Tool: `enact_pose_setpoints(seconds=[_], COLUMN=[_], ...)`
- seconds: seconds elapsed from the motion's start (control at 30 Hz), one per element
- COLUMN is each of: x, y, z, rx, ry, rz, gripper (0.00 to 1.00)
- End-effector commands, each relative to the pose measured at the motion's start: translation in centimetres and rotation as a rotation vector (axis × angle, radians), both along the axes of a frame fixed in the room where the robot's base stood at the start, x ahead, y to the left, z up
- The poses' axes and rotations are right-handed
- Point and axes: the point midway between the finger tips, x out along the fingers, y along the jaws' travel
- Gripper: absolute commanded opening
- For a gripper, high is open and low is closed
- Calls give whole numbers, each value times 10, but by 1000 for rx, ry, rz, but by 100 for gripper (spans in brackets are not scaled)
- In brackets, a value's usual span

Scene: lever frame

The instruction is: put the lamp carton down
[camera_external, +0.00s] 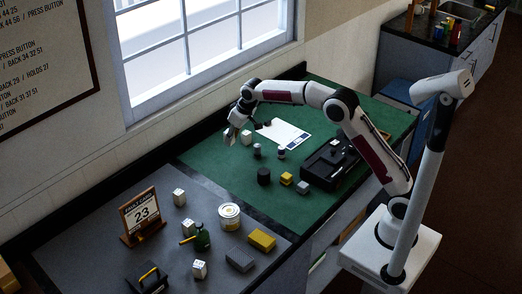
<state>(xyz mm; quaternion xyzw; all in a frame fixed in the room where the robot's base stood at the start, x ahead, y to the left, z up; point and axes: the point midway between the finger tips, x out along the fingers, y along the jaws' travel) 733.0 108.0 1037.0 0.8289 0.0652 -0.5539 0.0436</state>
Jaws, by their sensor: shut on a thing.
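The lamp carton (229,136) appears as a small pale box at the far left of the green mat (215,184). My gripper (233,128) is directly above it, pointing down, and is shut on it. The fingers hide the carton's upper part. I cannot tell whether its bottom touches the mat or hangs just above it.
Another small white box (246,137) stands close to the right.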

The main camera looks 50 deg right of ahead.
Motion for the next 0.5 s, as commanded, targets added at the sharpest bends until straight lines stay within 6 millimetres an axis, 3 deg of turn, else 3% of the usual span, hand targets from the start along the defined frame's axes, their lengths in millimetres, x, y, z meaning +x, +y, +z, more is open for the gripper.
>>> enact_pose_setpoints(seconds=[0.33,0.5], x=[0,-2], y=[2,16], z=[0,2], rx=[0,1], ry=[0,-3], rz=[2,22], gripper=[12,12])
